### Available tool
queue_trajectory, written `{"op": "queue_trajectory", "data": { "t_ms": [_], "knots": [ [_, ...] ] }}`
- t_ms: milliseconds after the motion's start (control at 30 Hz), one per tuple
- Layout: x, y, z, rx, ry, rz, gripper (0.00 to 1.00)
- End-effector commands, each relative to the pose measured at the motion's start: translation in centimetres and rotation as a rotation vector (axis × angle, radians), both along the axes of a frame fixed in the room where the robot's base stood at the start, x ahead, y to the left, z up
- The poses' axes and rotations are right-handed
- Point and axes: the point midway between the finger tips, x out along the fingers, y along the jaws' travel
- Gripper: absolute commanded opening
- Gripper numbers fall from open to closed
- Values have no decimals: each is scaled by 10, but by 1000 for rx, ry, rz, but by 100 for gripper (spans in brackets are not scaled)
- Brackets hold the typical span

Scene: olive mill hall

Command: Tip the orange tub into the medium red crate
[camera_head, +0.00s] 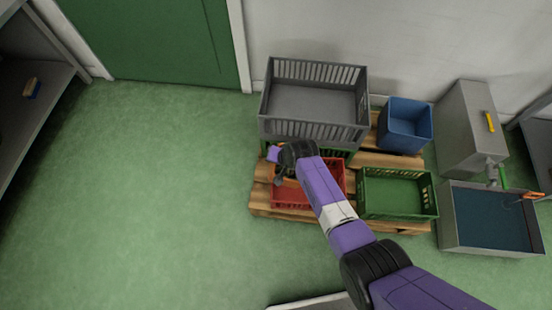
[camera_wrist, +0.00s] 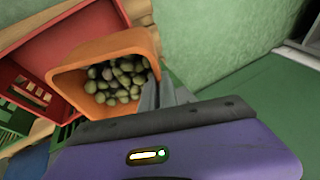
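The orange tub (camera_wrist: 104,48) holds several green olives (camera_wrist: 118,80) and shows its open mouth in the wrist view. My gripper (camera_wrist: 167,92) has its grey fingers at the tub's right wall and appears shut on its rim. The red crate (camera_wrist: 72,50) lies behind and left of the tub in the wrist view. In the head view the red crate (camera_head: 290,197) stands on the pallet, partly hidden by my purple arm. The tub is mostly hidden there behind my wrist, above or beside the crate's left part.
A grey basin (camera_head: 462,250) with dark contents and a grey cabinet (camera_head: 462,130) stand to the right. The green floor at left is clear.

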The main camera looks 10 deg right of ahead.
Motion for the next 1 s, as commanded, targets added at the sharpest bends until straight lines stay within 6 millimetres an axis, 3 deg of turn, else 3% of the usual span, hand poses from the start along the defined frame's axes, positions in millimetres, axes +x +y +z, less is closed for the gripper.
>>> {"op": "queue_trajectory", "data": {
  "t_ms": [133, 533, 1000],
  "knots": [
    [1, 0, -14, 0, -2, 0, 0],
    [-5, -17, 10, 252, -90, -3, 0],
    [-10, -34, 20, 452, -158, -2, 0]
  ]
}}
